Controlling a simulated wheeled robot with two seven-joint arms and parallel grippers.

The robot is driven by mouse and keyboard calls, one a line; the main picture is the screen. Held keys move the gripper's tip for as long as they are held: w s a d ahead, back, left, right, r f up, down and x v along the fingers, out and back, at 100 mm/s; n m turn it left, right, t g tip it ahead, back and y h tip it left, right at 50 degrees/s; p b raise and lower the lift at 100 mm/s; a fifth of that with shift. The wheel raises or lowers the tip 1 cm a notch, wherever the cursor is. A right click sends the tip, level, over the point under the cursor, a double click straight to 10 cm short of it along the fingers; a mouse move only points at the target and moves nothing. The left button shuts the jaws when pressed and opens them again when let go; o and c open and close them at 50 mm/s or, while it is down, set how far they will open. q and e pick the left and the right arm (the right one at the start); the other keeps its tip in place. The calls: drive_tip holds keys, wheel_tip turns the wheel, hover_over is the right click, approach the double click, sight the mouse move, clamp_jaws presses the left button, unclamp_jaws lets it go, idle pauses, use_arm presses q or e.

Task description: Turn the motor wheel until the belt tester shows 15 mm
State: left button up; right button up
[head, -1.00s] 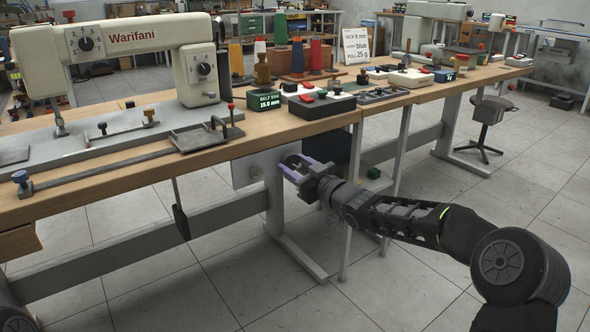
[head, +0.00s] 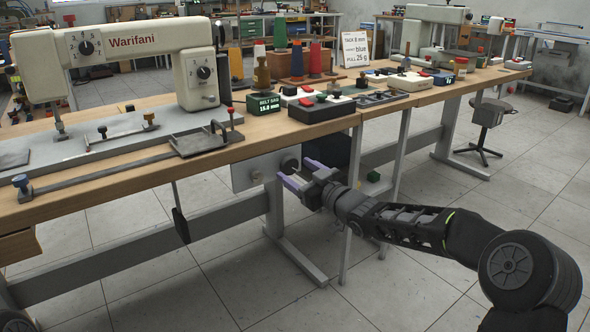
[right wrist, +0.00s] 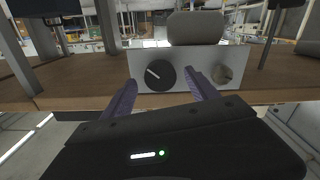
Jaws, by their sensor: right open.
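The belt gauge (head: 264,104) is a small dark green box on the bench; its small display appears to read 15.0 mm. Under the bench top, a pale plate (head: 246,174) carries the dark round motor wheel (head: 290,164). In the right wrist view the wheel (right wrist: 160,74) is a black disc with a white slanted line, seen between the fingers. My right gripper (head: 296,171) is open and empty in front of the wheel, with a gap between them. Its purple fingers also show in the right wrist view (right wrist: 160,96). My left gripper is out of view.
A smaller round part (right wrist: 222,75) sits beside the wheel on the plate. A cream sewing machine (head: 140,50) stands on the bench (head: 255,138). Grey table legs (head: 352,200) flank the space near my right arm.

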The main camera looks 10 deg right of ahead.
drive_tip(key=p+v, duration=0.1)
drive_tip(key=v, duration=0.5)
drive_tip(key=shift+s, duration=0.1)
